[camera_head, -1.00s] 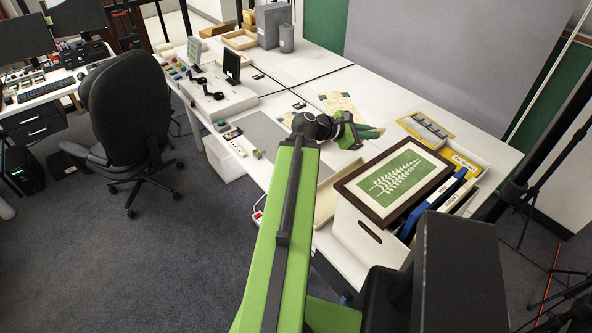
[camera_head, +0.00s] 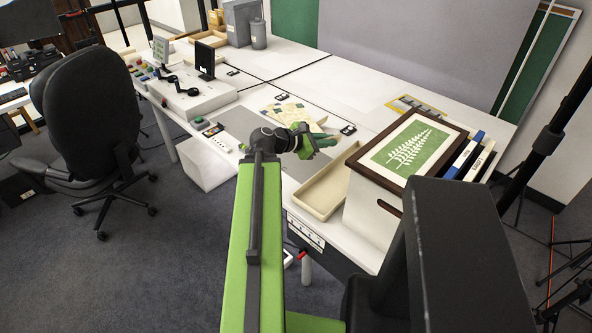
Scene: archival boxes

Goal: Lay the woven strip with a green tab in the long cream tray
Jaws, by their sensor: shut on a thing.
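My gripper (camera_head: 318,143) is over the table, shut on a slim thing that I take to be the woven strip. Only a small greenish part of it shows, and the gripper hides the rest, so its weave and tab cannot be made out. The long cream tray (camera_head: 308,202) lies on the table nearer me, just below and right of the gripper in the picture. Its visible floor looks empty. The gripper is beyond the tray's far end, apart from it.
A white box (camera_head: 374,223) with a framed green leaf picture (camera_head: 408,146) on top stands right of the tray. A patterned sheet (camera_head: 290,110) lies beyond the gripper. A grey mat (camera_head: 235,122) is to its left.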

